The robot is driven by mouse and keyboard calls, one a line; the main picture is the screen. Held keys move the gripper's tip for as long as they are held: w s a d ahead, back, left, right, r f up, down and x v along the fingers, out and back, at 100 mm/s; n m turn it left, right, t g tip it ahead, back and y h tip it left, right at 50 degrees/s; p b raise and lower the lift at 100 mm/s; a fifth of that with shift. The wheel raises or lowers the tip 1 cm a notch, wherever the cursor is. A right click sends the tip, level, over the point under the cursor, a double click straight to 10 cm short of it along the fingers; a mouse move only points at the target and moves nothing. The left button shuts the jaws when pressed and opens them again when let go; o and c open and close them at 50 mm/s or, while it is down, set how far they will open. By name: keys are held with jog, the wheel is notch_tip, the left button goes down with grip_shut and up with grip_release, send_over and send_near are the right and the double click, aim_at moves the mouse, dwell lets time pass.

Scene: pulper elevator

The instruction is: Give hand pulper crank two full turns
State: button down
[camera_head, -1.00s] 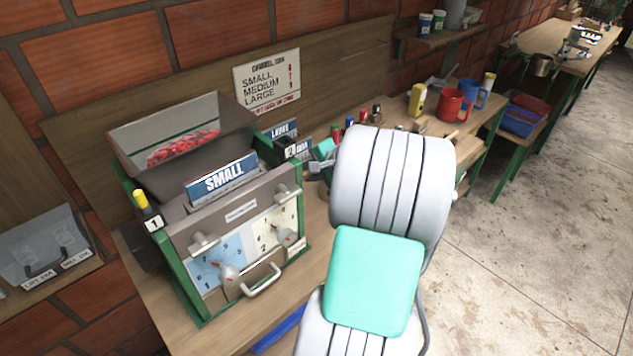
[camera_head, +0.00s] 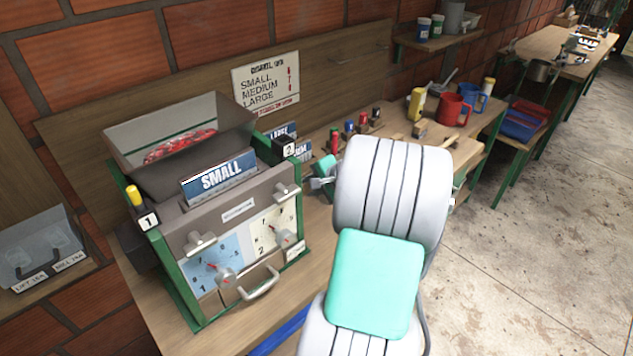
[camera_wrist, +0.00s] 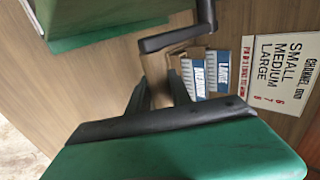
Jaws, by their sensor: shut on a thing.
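The hand pulper stands on the bench at left in the head view, with a grey hopper (camera_head: 190,118) of red cherries, a green frame and a "SMALL" plate (camera_head: 222,177). Its crank (camera_wrist: 178,38) shows in the wrist view as a dark bent bar at the top. My gripper (camera_wrist: 163,82) has its two dark fingers extended to the crank's end and is shut on it; the exact contact is partly hidden. In the head view my gripper (camera_head: 322,172) is small, right of the pulper, partly behind my arm. The crank is not clear there.
The pulper front has knobs, dials and a handle (camera_head: 260,284). Behind it, a sign (camera_head: 266,82) hangs on the back board. "LARGE" plates (camera_wrist: 222,72) stand near the fingers. Mugs (camera_head: 452,108) and a yellow bottle (camera_head: 416,104) stand farther along the bench. Floor at right is clear.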

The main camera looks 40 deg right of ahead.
jog(key=w+f, duration=0.1)
jog(key=f+b, duration=0.1)
jog(key=f, duration=0.1)
jog(key=shift+w+d, duration=0.2)
jog(key=shift+w, duration=0.15)
jog(key=shift+w+a+f+b, duration=0.15)
jog(key=shift+w+f+b, duration=0.3)
jog(key=shift+w, duration=0.65)
jog(key=shift+w+a+f+b, duration=0.1)
jog(key=shift+w+f+b, duration=0.3)
jog(key=shift+w, duration=0.75)
jog(key=shift+w+a+f+b, duration=0.15)
jog(key=shift+w+f+b, duration=0.15)
jog(key=shift+w+f, duration=0.55)
jog(key=shift+w+r, duration=0.25)
jog(key=shift+a, duration=0.1)
